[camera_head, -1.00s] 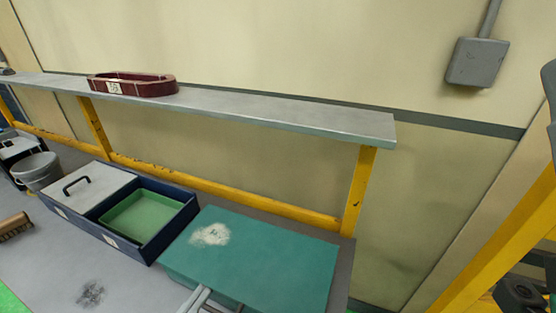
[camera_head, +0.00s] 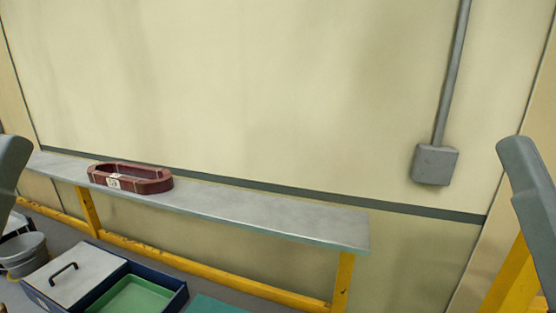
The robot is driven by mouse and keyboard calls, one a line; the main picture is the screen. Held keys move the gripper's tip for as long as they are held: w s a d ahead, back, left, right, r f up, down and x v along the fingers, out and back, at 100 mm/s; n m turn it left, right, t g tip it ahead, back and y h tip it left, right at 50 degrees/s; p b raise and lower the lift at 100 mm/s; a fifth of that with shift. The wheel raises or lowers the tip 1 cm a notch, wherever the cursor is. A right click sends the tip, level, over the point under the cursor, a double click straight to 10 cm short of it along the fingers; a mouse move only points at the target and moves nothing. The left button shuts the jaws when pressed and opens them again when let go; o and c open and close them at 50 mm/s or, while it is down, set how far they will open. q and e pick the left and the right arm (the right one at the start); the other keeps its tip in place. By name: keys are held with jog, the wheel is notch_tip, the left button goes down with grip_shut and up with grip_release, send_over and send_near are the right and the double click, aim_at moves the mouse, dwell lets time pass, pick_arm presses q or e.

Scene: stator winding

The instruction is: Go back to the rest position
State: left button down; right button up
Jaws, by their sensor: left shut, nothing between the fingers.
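A grey part of my left arm (camera_head: 10,172) stands at the left edge, level with the shelf, apart from everything in view. My left gripper is shut with nothing in it; its fingertips cannot be made out clearly. A larger grey part of my right arm (camera_head: 530,205) stands at the right edge, in front of the wall and a yellow post. My right gripper is not in view.
A grey shelf (camera_head: 270,215) on yellow posts carries a dark red stator-shaped frame (camera_head: 130,179). Below are a blue box (camera_head: 172,297) with a green tray (camera_head: 135,298), a grey bucket (camera_head: 25,257) and a teal surface (camera_head: 215,304). A wall box (camera_head: 434,165) hangs at right.

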notch_tip(320, 180, up, 20)
jog(key=p, duration=1.6)
